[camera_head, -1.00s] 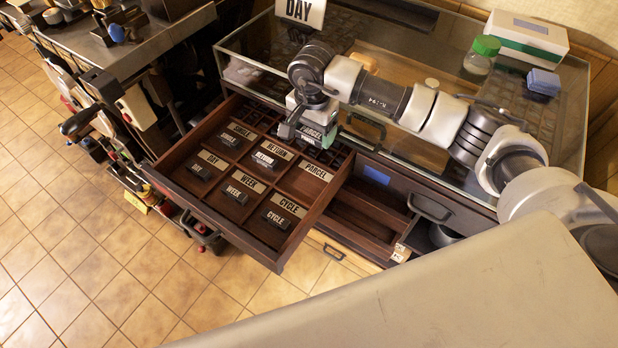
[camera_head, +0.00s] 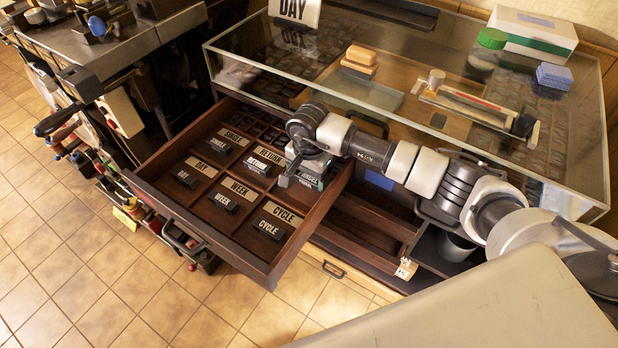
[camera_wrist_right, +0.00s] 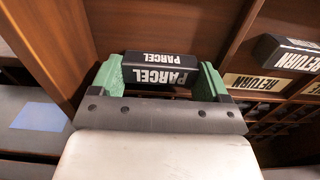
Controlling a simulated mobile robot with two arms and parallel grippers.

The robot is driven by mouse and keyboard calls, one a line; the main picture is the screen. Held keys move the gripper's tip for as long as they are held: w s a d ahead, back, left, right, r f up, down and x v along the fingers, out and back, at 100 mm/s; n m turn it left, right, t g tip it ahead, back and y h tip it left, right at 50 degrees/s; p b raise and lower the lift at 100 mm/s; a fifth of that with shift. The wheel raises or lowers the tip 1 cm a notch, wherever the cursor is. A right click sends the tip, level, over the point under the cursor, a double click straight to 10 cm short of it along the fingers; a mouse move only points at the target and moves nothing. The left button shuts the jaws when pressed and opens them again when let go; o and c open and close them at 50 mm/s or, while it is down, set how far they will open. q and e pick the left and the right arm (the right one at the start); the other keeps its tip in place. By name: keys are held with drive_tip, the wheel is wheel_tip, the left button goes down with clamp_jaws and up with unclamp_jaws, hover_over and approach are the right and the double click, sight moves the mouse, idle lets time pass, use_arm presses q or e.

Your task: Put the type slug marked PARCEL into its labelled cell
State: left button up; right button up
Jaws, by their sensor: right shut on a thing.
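The dark PARCEL slug (camera_wrist_right: 160,70) shows in the wrist view with white lettering, between the green fingers of my right gripper (camera_wrist_right: 160,82), which is shut on it. In the head view my right gripper (camera_head: 302,180) is low over the back right cell of the open drawer (camera_head: 235,258). It hides that cell's label and most of the slug. Wooden walls are close around the slug in the wrist view; I cannot tell whether it touches the cell floor. My left gripper is not in view.
The other cells hold the SINGLE (camera_head: 220,145), RETURN (camera_head: 257,166), DAY (camera_head: 186,180), WEEK (camera_head: 226,202) and CYCLE (camera_head: 268,229) slugs. A glass-topped case (camera_head: 400,75) stands behind the drawer. An open wooden compartment (camera_head: 365,225) is to the right.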

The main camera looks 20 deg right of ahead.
sight(309, 177)
drive_tip(key=shift+r, duration=0.15)
drive_tip(key=o, duration=1.2)
drive_tip(key=shift+r, duration=0.1)
wheel_tip(309, 177, up, 12)
drive_tip(key=p, duration=0.6)
